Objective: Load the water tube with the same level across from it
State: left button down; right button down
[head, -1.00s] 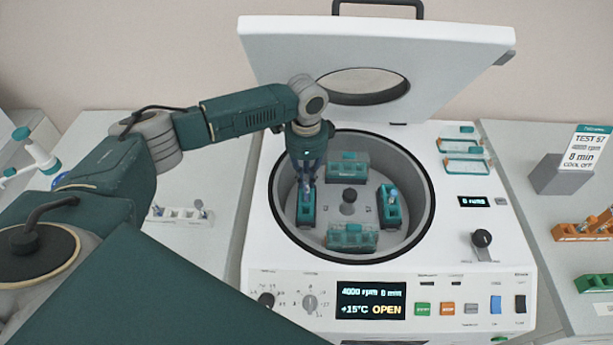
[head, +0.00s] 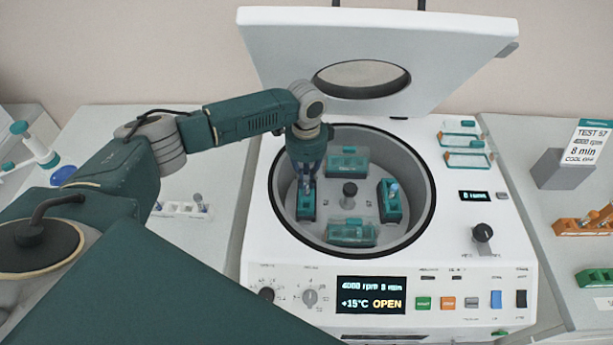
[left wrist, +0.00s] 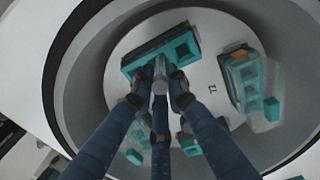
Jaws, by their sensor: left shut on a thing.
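The centrifuge (head: 470,262) is open, with teal buckets around its rotor hub (head: 349,195). My left gripper (head: 306,182) reaches down into the bowl, shut on a tube at the left bucket (head: 306,209). In the left wrist view the fingers close around the tube (left wrist: 160,68) over one end of that bucket (left wrist: 182,47). I cannot tell how deep the tube sits; the fingers hide most of it. Across the rotor, the right bucket (head: 391,207) holds a tube (head: 394,189) with a bluish top. My right gripper is not in view.
The raised lid (head: 450,60) stands behind the bowl. The back bucket (head: 348,163) and front bucket (head: 351,235) flank the hub. A white rack (head: 178,210) stands left on the bench; orange (head: 585,222) and green (head: 595,278) racks stand right.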

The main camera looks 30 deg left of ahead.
pick_arm(q)
jog(key=c, duration=1.6)
grip_release()
jog(key=shift+c, duration=0.2)
jog(key=shift+r, duration=3.75)
